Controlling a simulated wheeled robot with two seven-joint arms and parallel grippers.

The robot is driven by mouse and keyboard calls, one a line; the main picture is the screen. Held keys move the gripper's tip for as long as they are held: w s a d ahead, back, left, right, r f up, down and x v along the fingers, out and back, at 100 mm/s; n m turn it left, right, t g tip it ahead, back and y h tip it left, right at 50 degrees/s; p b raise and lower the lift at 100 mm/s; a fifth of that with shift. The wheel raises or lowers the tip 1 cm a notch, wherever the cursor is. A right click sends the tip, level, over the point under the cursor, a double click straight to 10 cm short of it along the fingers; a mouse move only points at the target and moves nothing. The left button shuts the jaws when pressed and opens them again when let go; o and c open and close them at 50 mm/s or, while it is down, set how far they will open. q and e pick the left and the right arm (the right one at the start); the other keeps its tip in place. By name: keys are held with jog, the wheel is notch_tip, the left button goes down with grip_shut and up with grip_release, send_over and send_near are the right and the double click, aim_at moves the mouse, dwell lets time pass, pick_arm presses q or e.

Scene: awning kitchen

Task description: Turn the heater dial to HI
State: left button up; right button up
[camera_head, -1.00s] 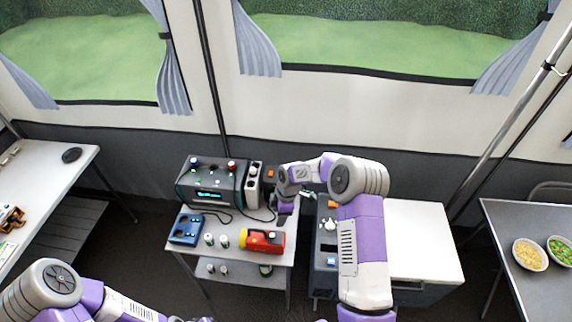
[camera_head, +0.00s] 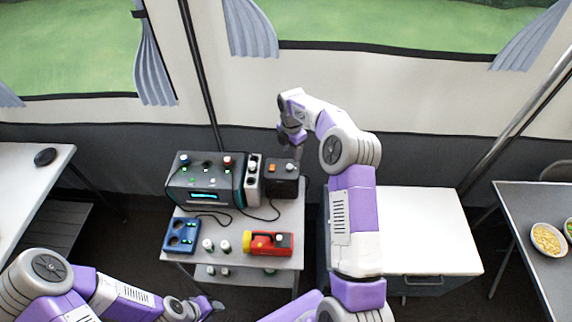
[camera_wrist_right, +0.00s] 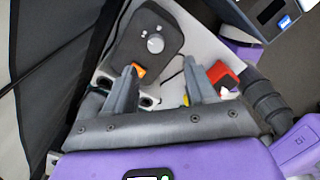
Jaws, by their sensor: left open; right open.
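The heater control looks like a small dark box (camera_head: 284,187) at the back right of the small white table. It carries an orange switch (camera_head: 274,167) and a pale round dial (camera_head: 290,166). In the right wrist view the box (camera_wrist_right: 128,42) shows its grey-white dial (camera_wrist_right: 155,43) beyond the fingertips, with the orange switch (camera_wrist_right: 138,70) close to one finger. The dial's markings are too small to read. My right gripper (camera_head: 293,150) is open and empty above the box, apart from the dial; its fingers (camera_wrist_right: 160,66) show there. My left gripper (camera_head: 214,304) is open at the lower left, away from the box.
A dark power unit (camera_head: 205,183) with knobs stands left of the box, with a pale socket strip (camera_head: 254,178) between them. A blue tray (camera_head: 181,236), small jars and a red-and-yellow torch (camera_head: 268,243) occupy the table front. A white-topped cabinet (camera_head: 425,230) stands right.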

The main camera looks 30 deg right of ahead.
aim_at(290, 166)
jog(key=shift+w+f, duration=0.3)
jog(key=shift+f, duration=0.2)
jog(key=shift+w+f, duration=0.25)
jog(key=shift+f, duration=0.25)
pick_arm(q)
jog(key=shift+w+f+b, duration=0.3)
jog(key=shift+w+f, duration=0.05)
jog(key=shift+f, duration=0.3)
pick_arm(e)
jog(key=shift+s+f, duration=0.2)
jog(key=shift+f, duration=3.1)
